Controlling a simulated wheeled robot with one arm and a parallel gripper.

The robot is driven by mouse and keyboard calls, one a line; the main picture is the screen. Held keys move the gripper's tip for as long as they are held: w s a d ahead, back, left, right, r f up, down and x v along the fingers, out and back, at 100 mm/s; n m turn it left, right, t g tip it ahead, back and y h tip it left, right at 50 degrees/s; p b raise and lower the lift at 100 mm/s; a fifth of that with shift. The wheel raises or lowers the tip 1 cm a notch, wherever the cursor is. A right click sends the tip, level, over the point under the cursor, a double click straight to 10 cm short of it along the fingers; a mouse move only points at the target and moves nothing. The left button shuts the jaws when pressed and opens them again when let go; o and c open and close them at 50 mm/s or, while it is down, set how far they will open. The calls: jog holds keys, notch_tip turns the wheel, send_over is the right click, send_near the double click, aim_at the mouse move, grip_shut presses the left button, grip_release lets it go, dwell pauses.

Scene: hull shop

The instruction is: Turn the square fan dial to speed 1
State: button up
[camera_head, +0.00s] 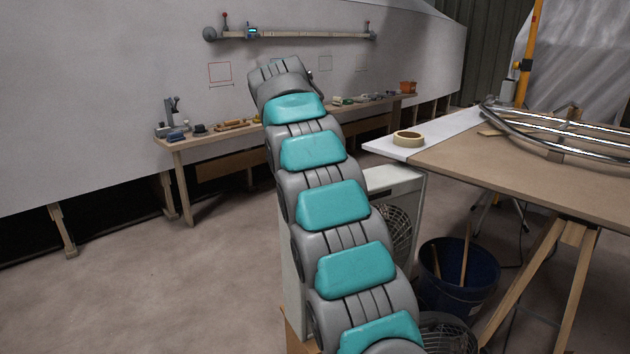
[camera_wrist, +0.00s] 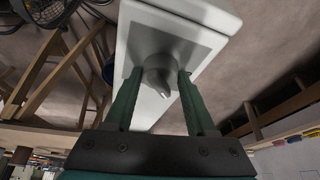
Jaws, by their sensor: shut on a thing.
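The fan is a white upright box; in the head view its housing (camera_head: 410,180) shows partly behind my arm, with a round wire grille on its side. In the wrist view the fan's white casing (camera_wrist: 218,14) carries a grey panel with the grey dial (camera_wrist: 158,66) on it. The dial has a narrow raised ridge pointing toward the lower part of the picture. My gripper (camera_wrist: 160,73) has its two green fingers on either side of the dial, shut on it. No speed marks are readable. In the head view my arm hides the dial and fingers.
A wooden table (camera_head: 540,185) stands right of the fan, with a tape roll (camera_head: 409,139) and curved metal rails (camera_head: 560,135). A blue bucket (camera_head: 458,275) stands below it. A long bench (camera_head: 215,138) with tools runs along the hull. The floor at left is clear.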

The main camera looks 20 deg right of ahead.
dwell(0.3)
jog(key=o, duration=1.4)
jog(key=shift+c, duration=0.2)
jog(key=shift+v, duration=1.1)
jog(key=p+v, duration=0.4)
jog(key=v, duration=0.1)
jog(key=shift+a+r, duration=0.1)
jog(key=shift+r, duration=0.2)
